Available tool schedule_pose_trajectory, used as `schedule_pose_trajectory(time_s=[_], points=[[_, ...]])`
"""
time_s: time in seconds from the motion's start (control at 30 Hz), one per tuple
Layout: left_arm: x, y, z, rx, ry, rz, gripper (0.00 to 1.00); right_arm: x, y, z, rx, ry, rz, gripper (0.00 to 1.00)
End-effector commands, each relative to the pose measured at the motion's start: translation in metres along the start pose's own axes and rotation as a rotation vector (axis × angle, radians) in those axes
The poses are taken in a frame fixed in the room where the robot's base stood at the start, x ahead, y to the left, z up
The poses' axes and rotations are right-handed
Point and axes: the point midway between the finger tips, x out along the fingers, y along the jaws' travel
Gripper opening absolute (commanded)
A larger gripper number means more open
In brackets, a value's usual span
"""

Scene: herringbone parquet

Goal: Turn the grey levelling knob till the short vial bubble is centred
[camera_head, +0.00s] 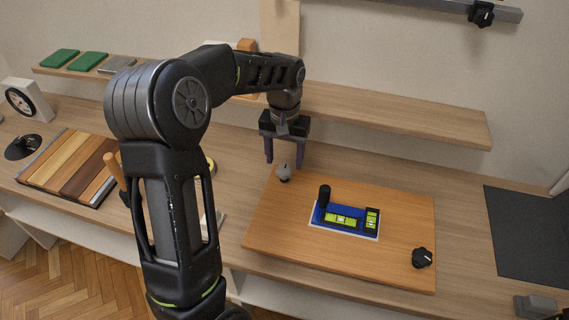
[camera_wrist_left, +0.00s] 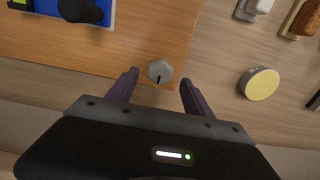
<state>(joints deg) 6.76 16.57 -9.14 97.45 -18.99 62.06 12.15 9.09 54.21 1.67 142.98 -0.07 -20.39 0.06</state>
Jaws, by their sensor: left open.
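The grey levelling knob (camera_head: 284,172) stands near the back left corner of the orange-brown board (camera_head: 270,228). In the left wrist view the knob (camera_wrist_left: 160,71) shows a dark mark on its lower side. My left gripper (camera_head: 284,160) is open above the knob, with its fingers (camera_wrist_left: 158,84) on either side and apart from it. The blue level (camera_head: 330,222) lies on the board with a long vial (camera_head: 344,219) and a short vial (camera_head: 371,219). The short vial's bubble is too small to place. My right gripper is not in view.
A black knob (camera_head: 422,258) sits at the board's front right. A yellow-topped round tin (camera_wrist_left: 260,83) stands beside the board. A shelf (camera_head: 400,121) runs behind. A dark mat (camera_head: 525,235) lies to the right, and wooden slats (camera_head: 75,165) lie at the left.

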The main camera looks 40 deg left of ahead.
Motion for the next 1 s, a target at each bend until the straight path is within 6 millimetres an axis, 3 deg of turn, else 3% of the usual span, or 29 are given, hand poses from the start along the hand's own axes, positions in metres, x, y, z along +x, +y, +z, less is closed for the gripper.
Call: schedule_pose_trajectory(time_s=[0.2, 0.53, 1.0], points=[[0.026, -0.001, 0.0, -0.001, -0.002, -0.001, 0.6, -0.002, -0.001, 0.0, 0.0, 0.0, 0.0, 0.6], [0.03, 0.0, 0.0, -0.001, 0.001, 0.0, 0.6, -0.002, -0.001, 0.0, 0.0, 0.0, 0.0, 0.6], [0.03, 0.0, 0.0, -0.001, 0.001, 0.0, 0.21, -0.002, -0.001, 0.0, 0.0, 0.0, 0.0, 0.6]])
